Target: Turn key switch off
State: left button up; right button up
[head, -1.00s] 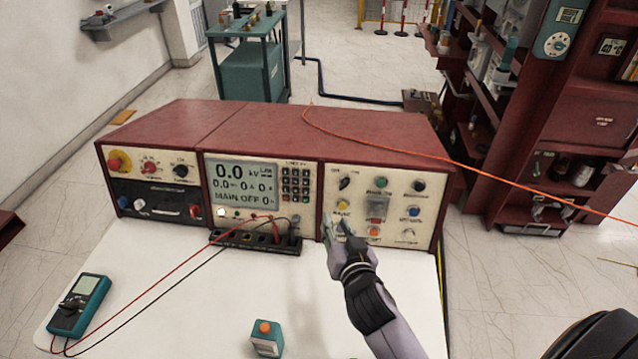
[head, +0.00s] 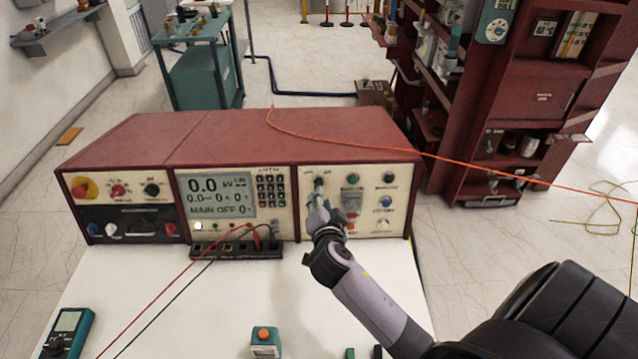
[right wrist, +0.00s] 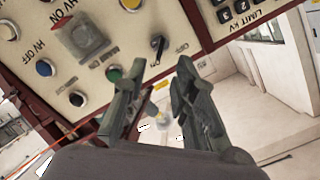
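The key switch (right wrist: 157,46) is a small dark knob on the cream front panel of the red console, marked with an OFF label beside it. In the head view, the key switch (head: 319,182) is partly covered by my right gripper (head: 317,192), which is right at it. In the right wrist view, my right gripper (right wrist: 160,75) is open. Its two fingertips are apart, with the key switch just ahead and between them. I cannot tell whether they touch it. My left gripper is not in view.
The red console (head: 240,135) stands on a white table (head: 190,300). A green button (right wrist: 114,73) and a blue button (right wrist: 45,68) sit near the key switch. Test leads run to a black terminal strip (head: 236,250). A teal meter (head: 68,330) and a small teal box (head: 265,342) lie in front.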

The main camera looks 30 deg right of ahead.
jog(key=p+x, duration=0.1)
jog(key=x, duration=0.6)
jog(key=shift+w+d+f, duration=0.15)
jog(key=shift+w, duration=0.15)
jog(key=shift+c, duration=0.3)
grip_shut()
